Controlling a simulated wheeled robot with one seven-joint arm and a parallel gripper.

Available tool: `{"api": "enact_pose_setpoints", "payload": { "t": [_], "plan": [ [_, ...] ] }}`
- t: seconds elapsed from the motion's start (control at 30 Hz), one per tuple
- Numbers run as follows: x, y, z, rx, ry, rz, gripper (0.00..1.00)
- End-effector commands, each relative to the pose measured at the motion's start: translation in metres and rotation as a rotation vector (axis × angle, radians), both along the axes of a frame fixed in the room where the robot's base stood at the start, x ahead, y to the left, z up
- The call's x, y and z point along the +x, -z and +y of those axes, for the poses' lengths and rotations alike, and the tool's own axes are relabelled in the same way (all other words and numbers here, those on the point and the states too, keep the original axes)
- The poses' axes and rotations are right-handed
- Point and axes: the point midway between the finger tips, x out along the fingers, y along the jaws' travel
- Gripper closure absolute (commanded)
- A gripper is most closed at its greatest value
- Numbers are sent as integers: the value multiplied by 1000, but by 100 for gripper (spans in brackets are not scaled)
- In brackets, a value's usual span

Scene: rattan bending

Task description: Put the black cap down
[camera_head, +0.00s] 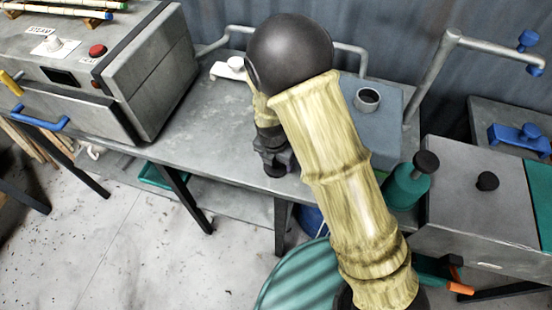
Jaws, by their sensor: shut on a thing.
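My gripper (273,158) shows below my large black joint, partly hidden behind my bamboo-like arm link. It points down over the front edge of the grey metal bench. It is shut on a small dark thing at its tip, which I take to be the black cap (276,171); little of the cap shows. I cannot tell whether the cap touches the bench.
A grey steam box (140,85) stands on the left of the bench (200,140). A white fitting (230,69) lies behind my gripper. A blue-grey block with a round cup (367,100) is to the right.

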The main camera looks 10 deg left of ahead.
Motion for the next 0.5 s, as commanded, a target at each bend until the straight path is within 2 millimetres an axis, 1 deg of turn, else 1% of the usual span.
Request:
{"api": "enact_pose_setpoints", "payload": {
  "t": [0.27,0.3,0.37,0.4,0.5],
  "plan": [
    [0,2,1,1,0,0,54],
    [0,3,1,1,0,0,30],
    [0,2,1,1,0,-1,18],
    [0,2,1,1,-1,-1,10],
    [0,2,1,0,-2,-1,10]
  ]
}}
